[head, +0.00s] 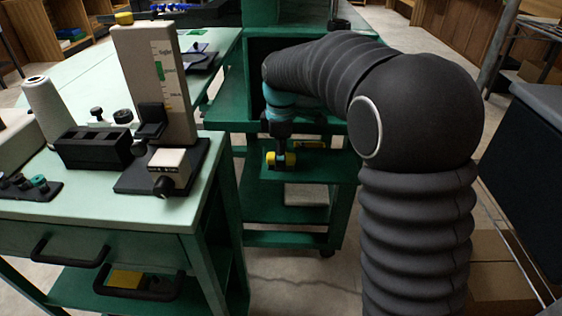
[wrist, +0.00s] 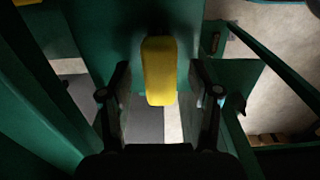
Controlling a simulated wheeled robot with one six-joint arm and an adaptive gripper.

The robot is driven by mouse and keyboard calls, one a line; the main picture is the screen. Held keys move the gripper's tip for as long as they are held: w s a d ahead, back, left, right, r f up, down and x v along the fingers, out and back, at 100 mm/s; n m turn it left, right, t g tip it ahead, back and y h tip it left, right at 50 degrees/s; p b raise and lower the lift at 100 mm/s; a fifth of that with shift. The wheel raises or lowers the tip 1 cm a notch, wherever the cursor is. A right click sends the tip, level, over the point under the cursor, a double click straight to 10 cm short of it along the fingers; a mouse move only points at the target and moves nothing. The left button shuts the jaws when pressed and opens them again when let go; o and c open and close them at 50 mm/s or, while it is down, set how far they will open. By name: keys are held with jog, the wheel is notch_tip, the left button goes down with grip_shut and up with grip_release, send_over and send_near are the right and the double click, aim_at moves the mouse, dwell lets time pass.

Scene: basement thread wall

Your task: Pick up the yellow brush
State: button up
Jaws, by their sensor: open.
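A yellow block-like thing, which looks like the yellow brush (wrist: 159,72), lies at the middle of the wrist view, against a green shelf surface. In the head view the yellow brush (head: 290,159) shows at the green cart's shelf, partly covered by my gripper (head: 281,155). In the wrist view my gripper (wrist: 159,85) is open, with one dark finger on each side of the brush. Gaps show between the fingers and the brush. I cannot see any bristles.
My gripper is inside the green cart (head: 296,239), with its frame close around. A pale-topped workbench (head: 95,207) with a dark-based gauge stand (head: 155,85) and a black block (head: 92,147) stands at left. Another yellow thing (head: 126,280) lies beneath it. Floor shows at front.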

jog(key=shift+f, duration=0.25)
grip_shut()
jog(key=shift+r, duration=0.1)
jog(key=shift+r, duration=0.9)
jog(key=shift+s+r, duration=0.1)
jog(key=shift+r, duration=0.8)
jog(key=s+b, duration=0.1)
jog(key=s, duration=1.7)
jog(key=shift+a+f+b, duration=0.15)
jog(key=shift+a+b, duration=0.15)
jog(key=shift+b, duration=0.1)
